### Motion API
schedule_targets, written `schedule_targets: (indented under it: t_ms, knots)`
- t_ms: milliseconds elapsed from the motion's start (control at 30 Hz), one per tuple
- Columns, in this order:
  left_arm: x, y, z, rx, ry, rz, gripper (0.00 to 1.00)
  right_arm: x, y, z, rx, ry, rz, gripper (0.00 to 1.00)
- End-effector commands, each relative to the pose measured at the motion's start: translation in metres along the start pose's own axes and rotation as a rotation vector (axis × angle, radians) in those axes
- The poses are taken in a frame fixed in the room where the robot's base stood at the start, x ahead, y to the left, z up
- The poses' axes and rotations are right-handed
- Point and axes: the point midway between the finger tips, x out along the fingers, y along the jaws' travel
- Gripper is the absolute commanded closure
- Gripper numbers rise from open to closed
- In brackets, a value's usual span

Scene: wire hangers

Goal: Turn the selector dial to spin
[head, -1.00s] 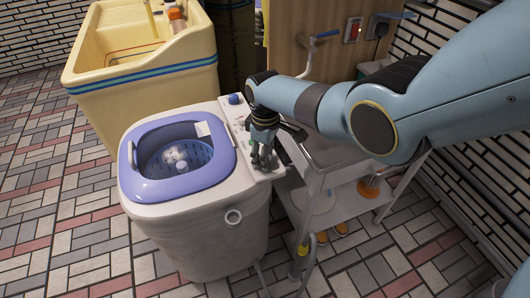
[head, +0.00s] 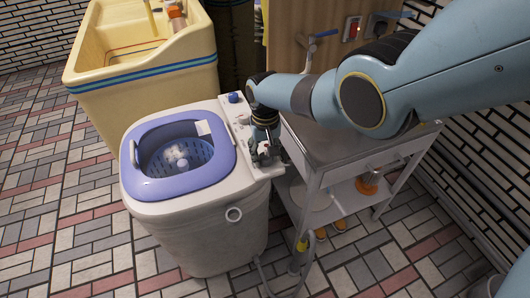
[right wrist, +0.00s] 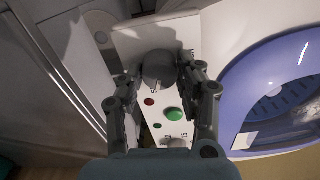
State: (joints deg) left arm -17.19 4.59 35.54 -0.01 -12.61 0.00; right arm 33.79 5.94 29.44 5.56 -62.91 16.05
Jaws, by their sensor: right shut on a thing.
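The selector dial (right wrist: 158,68) is a grey round knob on the white control panel (right wrist: 133,47) of the washing machine. My right gripper (right wrist: 160,78) has its fingers on both sides of this dial and is shut on it. In the head view my right gripper (head: 265,152) points down at the near part of the panel and hides the dial. The washing machine (head: 205,228) has a blue-rimmed open tub with white laundry inside. The panel print is too small and partly covered, so the dial's setting cannot be read. My left gripper is not in view.
A blue knob (head: 234,98) stands at the panel's far end. Green (right wrist: 174,114) and red (right wrist: 149,102) round spots lie near the dial. A metal cart (head: 335,150) stands close on the right, under my arm. A yellow sink (head: 140,85) stands behind.

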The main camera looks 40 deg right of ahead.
Motion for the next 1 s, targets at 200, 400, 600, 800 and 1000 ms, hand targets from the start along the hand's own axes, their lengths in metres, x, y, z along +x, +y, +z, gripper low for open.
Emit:
schedule_targets:
  t_ms: [200, 400, 600, 800, 1000]
  knots:
    - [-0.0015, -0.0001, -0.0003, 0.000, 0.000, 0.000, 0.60, 0.0001, 0.0003, 0.0003, 0.117, 0.000, 0.000, 0.96]
    - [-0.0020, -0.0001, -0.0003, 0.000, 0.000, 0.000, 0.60, 0.0002, 0.0003, 0.0003, 0.176, 0.000, 0.000, 0.96]
    - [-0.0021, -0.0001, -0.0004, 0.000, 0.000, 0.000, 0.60, 0.0003, 0.0004, 0.0004, 0.197, -0.001, 0.000, 0.96]
    - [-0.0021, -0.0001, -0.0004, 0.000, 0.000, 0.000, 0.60, 0.0004, 0.0003, 0.0005, 0.198, -0.001, 0.000, 0.96]
    - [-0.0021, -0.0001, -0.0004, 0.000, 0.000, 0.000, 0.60, 0.0004, 0.0003, 0.0005, 0.198, -0.001, 0.000, 0.56]
